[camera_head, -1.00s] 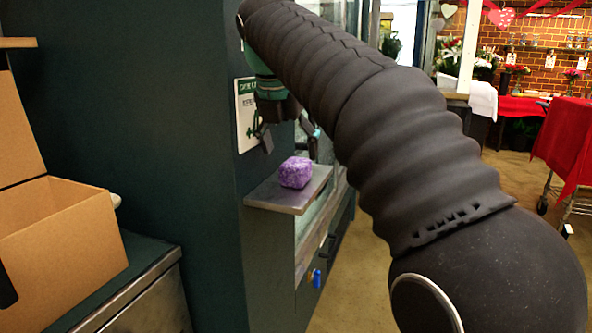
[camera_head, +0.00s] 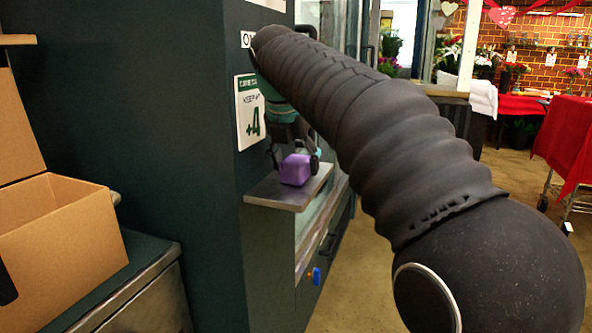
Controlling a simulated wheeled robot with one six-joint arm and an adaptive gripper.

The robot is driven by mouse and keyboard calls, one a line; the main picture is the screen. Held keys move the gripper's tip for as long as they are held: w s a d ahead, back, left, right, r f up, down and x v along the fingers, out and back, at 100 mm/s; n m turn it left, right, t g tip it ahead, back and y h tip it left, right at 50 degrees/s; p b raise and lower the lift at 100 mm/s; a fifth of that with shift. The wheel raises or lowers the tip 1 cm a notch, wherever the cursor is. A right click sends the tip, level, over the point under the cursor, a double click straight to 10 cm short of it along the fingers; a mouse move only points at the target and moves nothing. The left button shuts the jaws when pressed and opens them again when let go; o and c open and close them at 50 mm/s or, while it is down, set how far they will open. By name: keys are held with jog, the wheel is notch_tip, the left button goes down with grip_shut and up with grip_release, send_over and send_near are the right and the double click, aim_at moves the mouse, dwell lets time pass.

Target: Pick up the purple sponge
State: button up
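The purple sponge (camera_head: 295,170) is a small block resting on a narrow metal shelf (camera_head: 281,199) that sticks out from the dark green cabinet. My gripper (camera_head: 294,160) is lowered over the sponge from above. One finger is at the sponge's left side and the other at its right side. The fingers are spread and look open, with a slight gap at the left; contact on the right side is hard to make out. My arm covers part of the view to the right of the shelf.
The dark green cabinet wall (camera_head: 190,120) stands close to the left of my gripper, with a sign (camera_head: 249,112) on it. A glass door is behind the shelf. An open cardboard box (camera_head: 60,245) sits on a counter at left.

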aim_at(298, 157)
jog(key=c, duration=0.6)
jog(key=shift+r, duration=0.1)
jog(key=shift+r, duration=1.5)
jog(key=s+d+r, duration=0.1)
jog(key=d+r, duration=0.1)
jog(key=d, duration=0.1)
jog(key=s+d+r, duration=0.2)
jog(key=d+r, duration=0.1)
jog(key=d, duration=0.1)
jog(key=s+d+r, duration=0.1)
jog(key=d+r, duration=0.2)
jog(key=shift+s+d, duration=0.35)
